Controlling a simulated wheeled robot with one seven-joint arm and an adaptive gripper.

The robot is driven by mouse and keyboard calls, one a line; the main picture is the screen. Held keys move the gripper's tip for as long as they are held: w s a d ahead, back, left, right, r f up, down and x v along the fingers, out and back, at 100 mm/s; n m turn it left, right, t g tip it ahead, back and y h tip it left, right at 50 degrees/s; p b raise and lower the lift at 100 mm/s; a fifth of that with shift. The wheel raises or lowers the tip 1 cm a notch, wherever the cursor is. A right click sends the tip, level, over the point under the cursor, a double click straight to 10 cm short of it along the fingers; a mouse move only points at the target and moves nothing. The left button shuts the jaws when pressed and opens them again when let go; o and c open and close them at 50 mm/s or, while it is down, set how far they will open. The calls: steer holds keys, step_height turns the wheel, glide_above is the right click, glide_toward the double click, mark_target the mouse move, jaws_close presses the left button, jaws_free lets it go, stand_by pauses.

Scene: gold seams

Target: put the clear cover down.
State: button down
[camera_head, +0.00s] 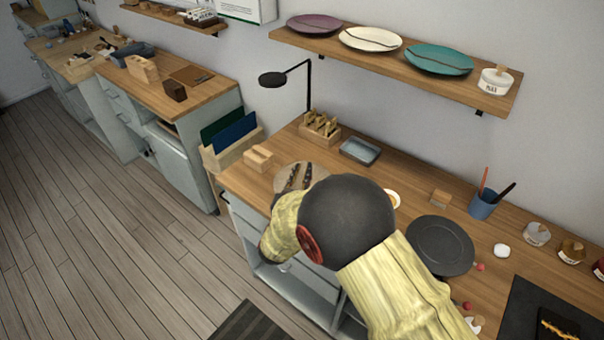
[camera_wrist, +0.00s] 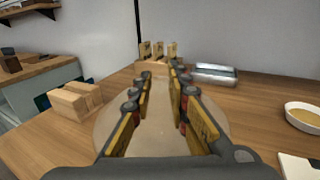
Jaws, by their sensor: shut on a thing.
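My gripper (camera_head: 298,177) is over the left end of the wooden worktop, largely hidden by my arm in the head view. In the wrist view its two fingers (camera_wrist: 161,74) stand apart and point towards the back of the worktop. The clear cover (camera_wrist: 107,122) appears only as a faint pale round shape around and below the fingers. Its rim also shows around the fingers in the head view (camera_head: 280,180). My gripper is shut on it. I cannot tell whether the cover touches the worktop.
A wooden block (camera_head: 259,158) lies left of the gripper. A rack with gold-coloured pieces (camera_head: 320,127) and a grey tray (camera_head: 360,151) stand behind it. A small bowl (camera_wrist: 305,115) is to the right. A dark plate (camera_head: 440,245) lies beyond my arm. A black lamp (camera_head: 290,78) rises at the back.

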steer(key=c, duration=2.2)
jaws_free()
steer(key=shift+f, duration=0.15)
steer(key=o, duration=0.4)
steer(key=shift+o, duration=0.4)
